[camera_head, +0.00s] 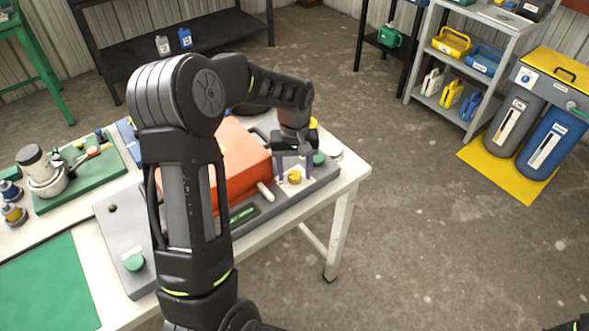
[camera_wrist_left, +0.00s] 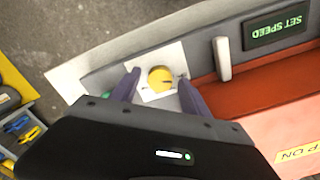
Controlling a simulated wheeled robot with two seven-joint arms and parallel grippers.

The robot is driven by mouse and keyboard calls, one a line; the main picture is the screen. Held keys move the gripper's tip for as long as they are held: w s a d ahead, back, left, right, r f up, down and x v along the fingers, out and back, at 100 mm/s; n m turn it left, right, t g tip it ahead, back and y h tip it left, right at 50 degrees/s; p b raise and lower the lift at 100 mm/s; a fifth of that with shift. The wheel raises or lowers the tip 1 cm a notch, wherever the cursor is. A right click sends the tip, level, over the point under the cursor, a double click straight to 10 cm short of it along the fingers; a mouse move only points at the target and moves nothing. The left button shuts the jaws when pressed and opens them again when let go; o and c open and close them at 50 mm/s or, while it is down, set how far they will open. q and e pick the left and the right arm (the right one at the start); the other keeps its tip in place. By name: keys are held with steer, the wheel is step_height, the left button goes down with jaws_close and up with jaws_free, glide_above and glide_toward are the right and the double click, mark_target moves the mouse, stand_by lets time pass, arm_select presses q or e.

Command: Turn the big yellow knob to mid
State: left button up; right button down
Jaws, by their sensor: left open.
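The big yellow knob (camera_head: 294,177) sits at the right part of the grey machine panel on the table, in front of the orange-red housing. In the left wrist view the knob (camera_wrist_left: 161,77) is round, on a white plate (camera_wrist_left: 153,95), with a dark pointer mark toward the right of the picture. The plate's marks are too small to read. My left gripper (camera_head: 294,168) is open over the panel. Its fingers (camera_wrist_left: 159,82) show on either side of the knob in the wrist view; I cannot tell whether they touch it.
A pale lever (camera_wrist_left: 222,58) stands beside the knob, near the "SET SPEED" display (camera_wrist_left: 275,31). Green buttons (camera_head: 134,262) sit on the panel. My left arm hides part of the orange-red housing (camera_head: 243,152). Open floor lies right of the table.

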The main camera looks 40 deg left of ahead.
arm_select(q)
jaws_close()
stand_by(0.5)
